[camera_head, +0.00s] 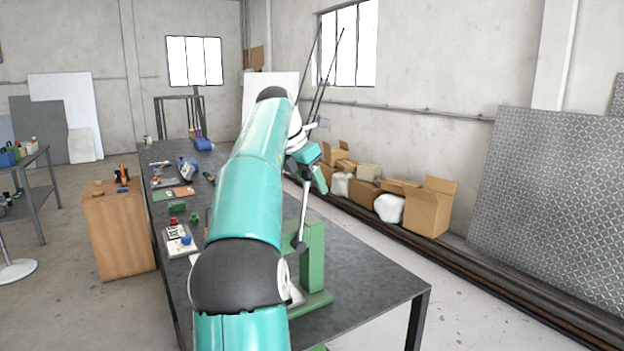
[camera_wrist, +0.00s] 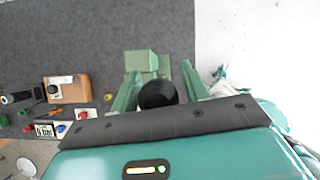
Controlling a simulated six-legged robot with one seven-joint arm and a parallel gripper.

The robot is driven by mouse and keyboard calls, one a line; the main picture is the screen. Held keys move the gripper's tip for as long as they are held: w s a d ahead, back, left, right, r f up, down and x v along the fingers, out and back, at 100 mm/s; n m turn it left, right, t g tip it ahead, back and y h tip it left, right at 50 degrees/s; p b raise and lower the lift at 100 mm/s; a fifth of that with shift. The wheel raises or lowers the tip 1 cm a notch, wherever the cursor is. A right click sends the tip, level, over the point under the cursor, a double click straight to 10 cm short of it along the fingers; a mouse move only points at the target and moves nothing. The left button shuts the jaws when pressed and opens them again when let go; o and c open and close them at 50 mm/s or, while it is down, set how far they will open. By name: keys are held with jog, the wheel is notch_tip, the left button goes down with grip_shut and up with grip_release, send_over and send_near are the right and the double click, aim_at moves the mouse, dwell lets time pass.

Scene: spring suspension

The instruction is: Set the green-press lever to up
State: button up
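The green press (camera_head: 313,262) stands on the near part of the dark workbench, partly hidden behind my arm. Its thin grey lever (camera_head: 304,212) rises steeply from a dark joint at the press to my gripper (camera_head: 309,158), which hides its upper end. In the wrist view, a round black knob (camera_wrist: 157,94) lies between the two green fingers of my gripper (camera_wrist: 160,80). The fingers stand apart, with a gap on the knob's right side; contact on the left is unclear. A green block, seemingly part of the press (camera_wrist: 146,62), shows beyond the knob.
The workbench (camera_head: 370,290) holds several small parts and trays to the left of my arm. A wooden cabinet (camera_head: 115,235) stands to its left. Cardboard boxes (camera_head: 428,208) line the right wall. The bench's near right corner is clear.

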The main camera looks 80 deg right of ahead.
jog(key=shift+o, duration=0.4)
jog(key=shift+r, duration=0.2)
jog(key=shift+w+r, duration=0.1)
jog(key=shift+r, duration=0.1)
jog(key=v, duration=0.7)
jog(key=shift+a, duration=0.15)
